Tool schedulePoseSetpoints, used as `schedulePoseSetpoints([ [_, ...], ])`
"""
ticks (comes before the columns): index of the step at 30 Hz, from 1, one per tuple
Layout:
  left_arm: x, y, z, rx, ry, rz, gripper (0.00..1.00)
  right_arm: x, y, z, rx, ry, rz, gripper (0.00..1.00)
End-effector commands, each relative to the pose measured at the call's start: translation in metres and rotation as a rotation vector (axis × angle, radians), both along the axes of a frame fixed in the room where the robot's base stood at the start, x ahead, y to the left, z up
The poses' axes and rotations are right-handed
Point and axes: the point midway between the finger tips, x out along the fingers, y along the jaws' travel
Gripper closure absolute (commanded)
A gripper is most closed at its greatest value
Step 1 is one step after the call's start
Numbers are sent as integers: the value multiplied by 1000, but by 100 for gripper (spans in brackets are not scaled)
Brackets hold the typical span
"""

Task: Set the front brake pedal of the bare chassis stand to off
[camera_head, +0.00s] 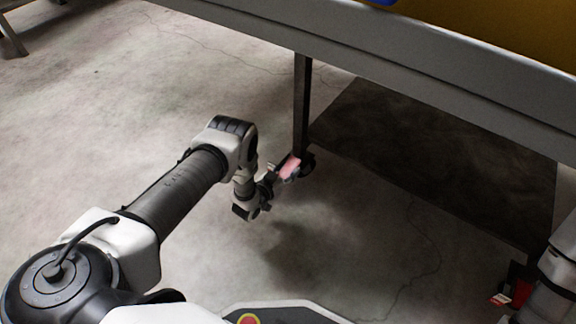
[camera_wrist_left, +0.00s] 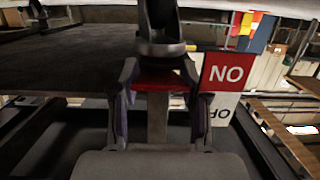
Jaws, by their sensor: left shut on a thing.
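The stand (camera_head: 440,58) has a long grey rail across the top of the head view. A dark leg (camera_head: 302,100) runs down from it to a caster (camera_head: 306,164) near the floor. My left gripper (camera_head: 276,178) is low at this caster, next to a pinkish-red plate (camera_head: 290,167). In the left wrist view, the gripper's fingers (camera_wrist_left: 158,100) are closed around the red brake pedal (camera_wrist_left: 158,80) below the caster's dark fork (camera_wrist_left: 160,35). A red plate reading NO (camera_wrist_left: 228,73) stands at right, with a pale lettered plate (camera_wrist_left: 222,108) partly hidden below. My right gripper is out of view.
A second dark leg stands at lower right with a red part (camera_head: 520,292) near its foot. A dark panel (camera_head: 430,150) lies under the stand. Bare concrete floor (camera_head: 120,75) is open at left. The wrist view's background shows shelves (camera_wrist_left: 280,70).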

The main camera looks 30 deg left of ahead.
Motion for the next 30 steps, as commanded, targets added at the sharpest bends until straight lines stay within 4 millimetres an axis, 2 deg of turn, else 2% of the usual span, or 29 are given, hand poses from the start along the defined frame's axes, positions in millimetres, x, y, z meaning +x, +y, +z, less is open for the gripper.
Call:
schedulePoseSetpoints([
  [1, 0, 0, 10, 4, 31, 0, 100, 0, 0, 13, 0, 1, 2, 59],
  [3, 0, 0, 12, 11, 80, 0, 100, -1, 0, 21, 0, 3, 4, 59],
  [12, 0, 0, 17, 34, 246, 0, 100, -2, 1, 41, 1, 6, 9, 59],
  [30, -1, 0, 16, 43, 308, 0, 100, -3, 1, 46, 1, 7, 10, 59],
])
